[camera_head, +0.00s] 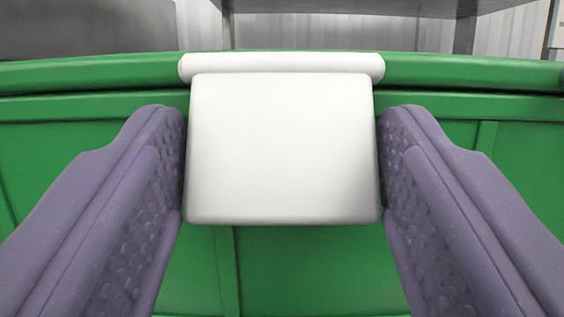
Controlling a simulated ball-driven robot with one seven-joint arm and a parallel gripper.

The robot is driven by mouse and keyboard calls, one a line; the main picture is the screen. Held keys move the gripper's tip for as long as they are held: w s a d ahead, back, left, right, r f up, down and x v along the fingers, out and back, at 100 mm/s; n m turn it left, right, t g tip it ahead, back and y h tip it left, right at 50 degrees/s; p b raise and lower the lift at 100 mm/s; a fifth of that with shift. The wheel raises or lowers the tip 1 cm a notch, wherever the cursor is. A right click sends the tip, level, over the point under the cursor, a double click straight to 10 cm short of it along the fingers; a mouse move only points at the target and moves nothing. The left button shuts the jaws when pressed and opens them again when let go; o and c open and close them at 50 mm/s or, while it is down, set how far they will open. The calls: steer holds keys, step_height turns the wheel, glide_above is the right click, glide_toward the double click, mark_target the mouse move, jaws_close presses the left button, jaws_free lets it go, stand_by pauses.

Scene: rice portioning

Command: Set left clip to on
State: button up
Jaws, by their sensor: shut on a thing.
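The white clip (283,150) is in the middle of the view, with a rounded bar along its top and a flat square tab hanging below. The top bar lies along the rim of a green container (90,75), and the tab hangs in front of the container's wall. My gripper (282,165) has one purple, dimpled finger on each side of the tab. Both fingers press against the tab's side edges, so the gripper is shut on the clip. The back of the clip is hidden.
The green container's wall fills most of the view, with raised ribs and a thick rim. Behind it are a grey metal panel (110,25) at upper left and a metal shelf or table (350,6) with legs. No other clip shows.

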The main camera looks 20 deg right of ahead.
stand_by(0.3)
steer(key=o, duration=1)
steer(key=p+v, duration=0.2)
steer(key=v, duration=0.5)
steer(key=shift+s+a+f, duration=0.1)
steer(key=shift+s+f, duration=0.2)
steer(key=shift+f, duration=0.05)
